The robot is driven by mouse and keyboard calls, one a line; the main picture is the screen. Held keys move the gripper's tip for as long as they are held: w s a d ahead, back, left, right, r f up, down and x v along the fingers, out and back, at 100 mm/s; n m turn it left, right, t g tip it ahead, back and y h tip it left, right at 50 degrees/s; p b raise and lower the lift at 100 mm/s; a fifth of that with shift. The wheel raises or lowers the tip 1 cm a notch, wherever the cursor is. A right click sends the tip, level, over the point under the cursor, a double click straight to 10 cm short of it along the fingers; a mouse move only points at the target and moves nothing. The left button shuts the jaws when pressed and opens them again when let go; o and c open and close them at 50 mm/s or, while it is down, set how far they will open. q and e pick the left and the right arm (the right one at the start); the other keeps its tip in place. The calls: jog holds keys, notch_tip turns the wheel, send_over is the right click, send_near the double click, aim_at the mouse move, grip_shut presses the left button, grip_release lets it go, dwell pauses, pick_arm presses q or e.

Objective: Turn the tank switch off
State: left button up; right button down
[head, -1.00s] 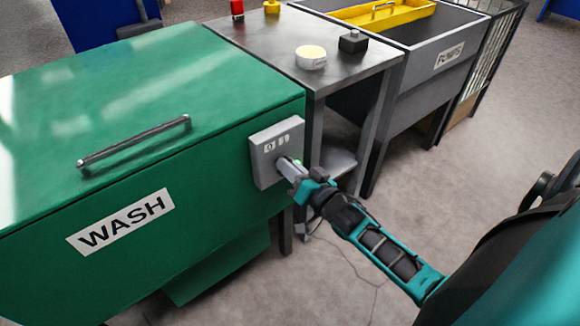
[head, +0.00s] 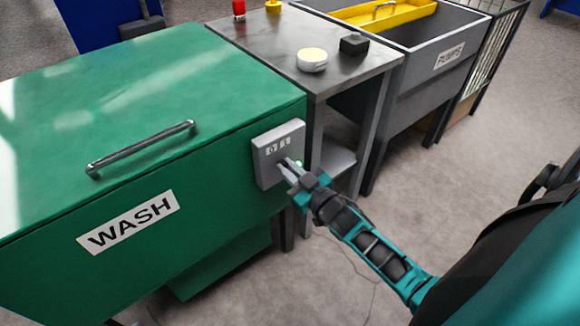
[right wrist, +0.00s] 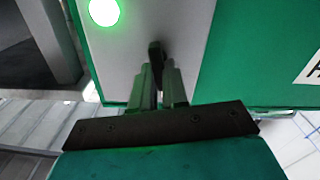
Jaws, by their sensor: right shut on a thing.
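The green tank marked WASH (head: 60,185) fills the left of the head view. A grey switch box (head: 265,140) with 0 and 1 marks sits on its front near the right corner. A green lamp on the box is lit; it shows large in the right wrist view (right wrist: 104,12). My right gripper (head: 286,166) is at the lower part of the box. In the right wrist view its fingers (right wrist: 159,82) are shut on a dark switch lever (right wrist: 155,54). The fingers hide the lever in the head view. My left gripper is not in view.
A metal table (head: 255,45) stands right of the tank, with a round white-and-yellow item (head: 312,60) and a black block (head: 354,43) on top. A grey bin marked PUMPS (head: 420,75) stands beyond. The floor (head: 480,170) at the right is clear.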

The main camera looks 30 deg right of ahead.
jog(key=shift+a+n, duration=0.1)
jog(key=shift+n, duration=1.8)
jog(key=c, duration=1.1)
grip_release()
jog(key=shift+c, duration=0.2)
jog(key=s+d+p, duration=0.1)
jog(key=s+p, duration=0.1)
jog(key=s, duration=1.1)
